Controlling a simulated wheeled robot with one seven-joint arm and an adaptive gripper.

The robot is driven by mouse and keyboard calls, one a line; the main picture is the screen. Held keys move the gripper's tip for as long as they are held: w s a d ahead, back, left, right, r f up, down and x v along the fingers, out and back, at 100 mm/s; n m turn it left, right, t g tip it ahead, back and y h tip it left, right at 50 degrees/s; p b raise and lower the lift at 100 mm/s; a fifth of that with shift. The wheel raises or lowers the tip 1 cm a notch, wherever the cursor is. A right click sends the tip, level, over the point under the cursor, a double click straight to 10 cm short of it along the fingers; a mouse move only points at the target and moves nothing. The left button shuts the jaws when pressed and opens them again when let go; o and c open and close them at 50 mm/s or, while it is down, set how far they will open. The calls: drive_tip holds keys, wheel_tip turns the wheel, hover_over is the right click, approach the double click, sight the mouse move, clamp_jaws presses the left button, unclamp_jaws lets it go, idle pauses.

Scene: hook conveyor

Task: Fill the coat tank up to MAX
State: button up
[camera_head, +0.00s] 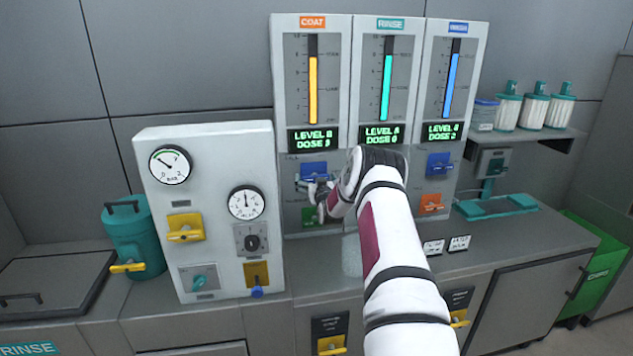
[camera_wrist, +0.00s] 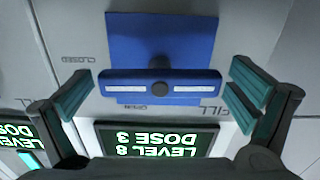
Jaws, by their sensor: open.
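The coat panel (camera_head: 284,80), with an orange COAT label, is the left one of three tall panels. Its yellow column (camera_head: 313,90) stands high in the gauge, close to the upper mark, whose text is too small to read. Its display (camera_wrist: 155,141) reads LEVEL 8, DOSE 3, upside down in the wrist view. The blue FILL handle (camera_wrist: 125,88) lies crosswise on a blue plate beneath this display; CLOSED and OPEN are marked beside it. My gripper (camera_wrist: 163,92) is open, one finger beyond each end of the handle, with visible gaps. A green part (camera_head: 308,214) sits below.
The rinse (camera_head: 357,60) and third panels stand to the right, with their own blue handle (camera_head: 439,163) and orange handle (camera_head: 432,203). A gauge box (camera_head: 215,215) with yellow valves stands left. The counter (camera_head: 490,240) has clear room at front right.

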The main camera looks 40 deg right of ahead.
drive_tip(key=v, duration=1.2)
idle(0.9)
